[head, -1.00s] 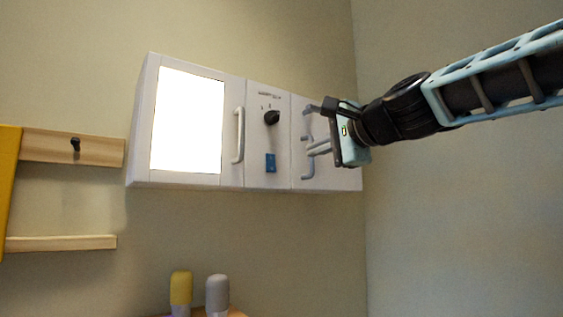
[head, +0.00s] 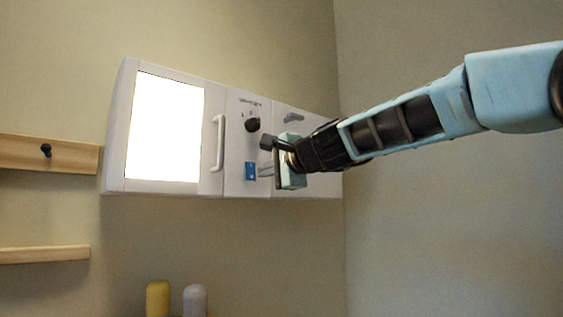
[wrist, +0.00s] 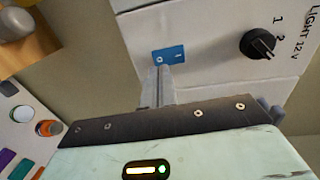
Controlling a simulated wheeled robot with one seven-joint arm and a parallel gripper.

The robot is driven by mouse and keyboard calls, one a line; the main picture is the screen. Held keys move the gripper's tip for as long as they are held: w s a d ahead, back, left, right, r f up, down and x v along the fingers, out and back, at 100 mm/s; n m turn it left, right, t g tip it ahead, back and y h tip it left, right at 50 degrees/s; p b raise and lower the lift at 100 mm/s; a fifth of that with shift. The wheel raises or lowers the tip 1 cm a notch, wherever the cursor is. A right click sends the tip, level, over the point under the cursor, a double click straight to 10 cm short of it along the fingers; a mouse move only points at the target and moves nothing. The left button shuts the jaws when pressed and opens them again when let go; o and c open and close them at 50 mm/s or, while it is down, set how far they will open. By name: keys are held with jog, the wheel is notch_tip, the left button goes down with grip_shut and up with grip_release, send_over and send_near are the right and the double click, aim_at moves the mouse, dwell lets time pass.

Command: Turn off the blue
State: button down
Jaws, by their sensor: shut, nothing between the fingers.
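The blue rocker switch (head: 251,171) sits on the front of the white wall unit, below a black knob (head: 253,125). The wrist view shows the switch (wrist: 168,54) closer, with a white round mark on its left part and a line mark on its right part. My gripper (head: 262,171) is shut and empty. Its fingertips (wrist: 165,72) are right by the switch's edge near the round mark. I cannot tell whether they touch it. The knob also shows in the wrist view (wrist: 258,44), beside the numbers 1 and 2 and the label "LIGHT 12 V".
The unit has a bright white panel (head: 165,127) and a pale door handle (head: 218,143) left of the switch. My arm hides much of its right section. Wooden rails (head: 48,153) are on the left wall. A yellow bottle (head: 158,298) and a grey one (head: 194,300) stand below.

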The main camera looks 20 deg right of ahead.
aim_at(251, 177)
jog(key=shift+x, duration=1.7)
jog(key=shift+w+f, duration=0.15)
jog(key=shift+w, duration=0.05)
jog(key=shift+s, duration=0.1)
